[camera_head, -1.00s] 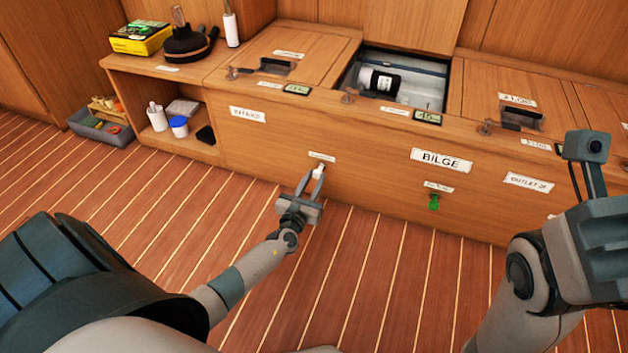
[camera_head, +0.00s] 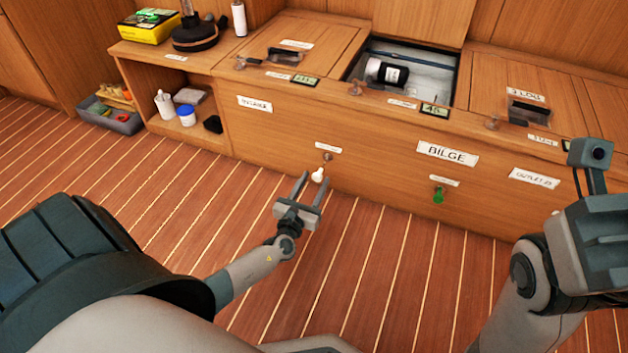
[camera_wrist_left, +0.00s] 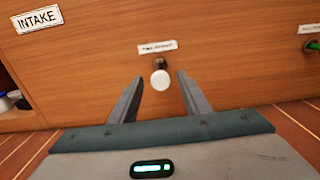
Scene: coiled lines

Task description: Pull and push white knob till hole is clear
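The white knob (camera_head: 318,175) sticks out from the wooden front panel on a short dark stem, below a small label. In the left wrist view the knob (camera_wrist_left: 160,79) is centred between the fingers of my left gripper (camera_wrist_left: 160,98). The fingers are spread with space on both sides of the knob. In the head view my left gripper (camera_head: 312,186) is open just in front of the knob. An open hatch (camera_head: 432,76) in the top holds a dark and white cylinder (camera_head: 386,72). My right arm is at the right edge; its fingertips are not visible.
A green knob (camera_head: 438,195) hangs under the BILGE sign (camera_head: 447,154) to the right. The shelf at left holds bottles and a dark block. A grey bin (camera_head: 112,120) stands on the floor. The floor before the panel is clear.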

